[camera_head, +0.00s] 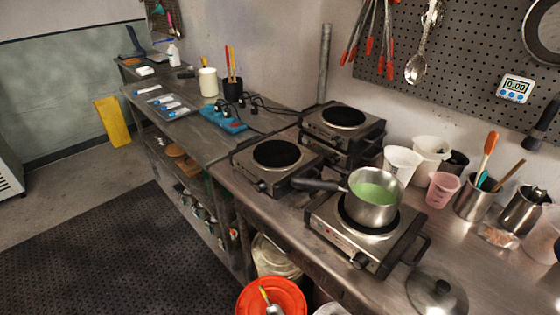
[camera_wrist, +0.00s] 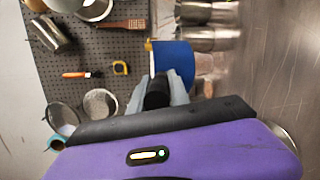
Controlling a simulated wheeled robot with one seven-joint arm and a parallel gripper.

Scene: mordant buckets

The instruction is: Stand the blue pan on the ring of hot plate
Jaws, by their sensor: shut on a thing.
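My gripper (camera_wrist: 157,95) shows in the wrist view, its pale fingers shut on a black handle (camera_wrist: 157,91). The blue pan (camera_wrist: 176,57) is just beyond the fingers and in line with this handle; my gripper partly hides it. Neither my gripper nor the blue pan shows in the head view. There, a hot plate (camera_head: 264,180) with a bare black ring (camera_head: 277,154) stands left of centre. A second hot plate (camera_head: 338,238) carries a steel saucepan (camera_head: 374,212) of green liquid. A third, bare hot plate (camera_head: 343,116) sits at the back on top of another unit.
The saucepan's black handle (camera_head: 316,184) points left toward the bare front ring. White tubs (camera_head: 402,162) and a pink cup (camera_head: 441,190) stand behind the saucepan. A lid (camera_head: 437,290) lies at front right. A blue power strip (camera_head: 222,118) and cables lie on the left counter.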

